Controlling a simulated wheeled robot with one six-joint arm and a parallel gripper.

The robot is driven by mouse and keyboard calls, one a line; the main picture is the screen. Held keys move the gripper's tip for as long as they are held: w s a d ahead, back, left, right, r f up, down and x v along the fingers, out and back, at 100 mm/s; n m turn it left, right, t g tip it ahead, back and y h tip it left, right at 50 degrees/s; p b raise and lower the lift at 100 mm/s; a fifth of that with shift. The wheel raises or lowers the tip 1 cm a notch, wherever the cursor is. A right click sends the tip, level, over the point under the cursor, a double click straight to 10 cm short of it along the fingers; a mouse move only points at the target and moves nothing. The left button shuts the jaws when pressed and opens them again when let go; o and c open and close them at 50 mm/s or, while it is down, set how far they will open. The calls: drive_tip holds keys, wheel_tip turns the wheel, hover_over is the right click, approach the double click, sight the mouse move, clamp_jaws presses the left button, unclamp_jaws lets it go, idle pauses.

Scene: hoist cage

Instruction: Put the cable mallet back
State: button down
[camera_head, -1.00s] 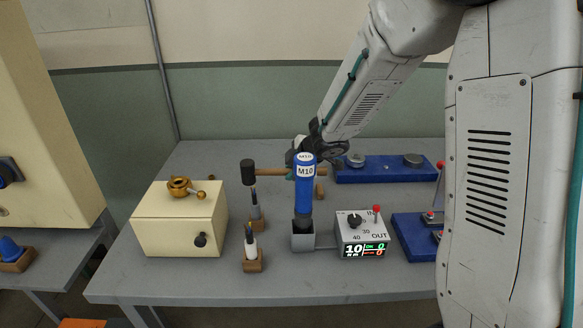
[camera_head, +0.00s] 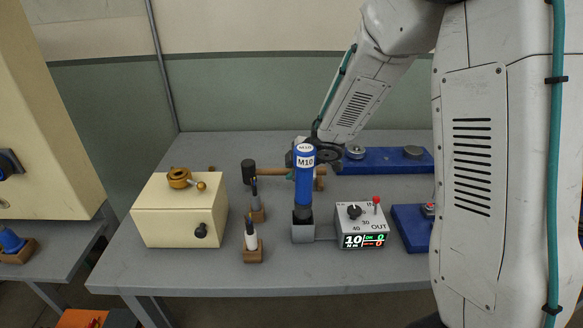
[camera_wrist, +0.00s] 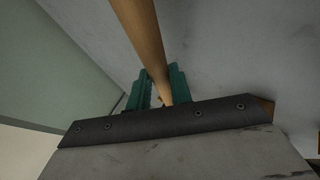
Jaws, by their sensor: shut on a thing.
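The cable mallet has a black head (camera_head: 248,172) and a light wooden handle (camera_head: 272,172), which lies level and points right in the head view. My gripper (camera_wrist: 160,86) has green fingers shut around the handle, which also shows in the wrist view (camera_wrist: 140,35). In the head view my gripper is mostly hidden behind the blue M10 tool. A small wooden block (camera_head: 320,184) shows at the handle's right end; I cannot tell whether they touch. The mallet's head does not show in the wrist view.
The blue M10 tool (camera_head: 304,190) stands upright in front of the handle, beside a grey control box (camera_head: 350,212). Two small tools in wooden stands (camera_head: 253,256) and a cream box (camera_head: 165,222) are at left. Blue fixtures (camera_head: 385,161) stand at right.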

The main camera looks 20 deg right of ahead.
drive_tip(key=shift+f, duration=1)
drive_tip(key=c, duration=1.2)
unclamp_jaws()
drive_tip(key=shift+o, duration=0.2)
drive_tip(key=v, duration=0.7)
drive_tip(key=shift+s+r, duration=0.2)
drive_tip(key=shift+r, duration=0.1)
drive_tip(key=s+r, duration=0.2)
drive_tip(key=r, duration=0.5)
drive_tip(key=s+d+r, duration=0.1)
drive_tip(key=s+r, duration=0.1)
drive_tip(key=r, duration=0.6)
drive_tip(key=shift+s+d+r, duration=0.15)
drive_tip(key=shift+d, duration=0.1)
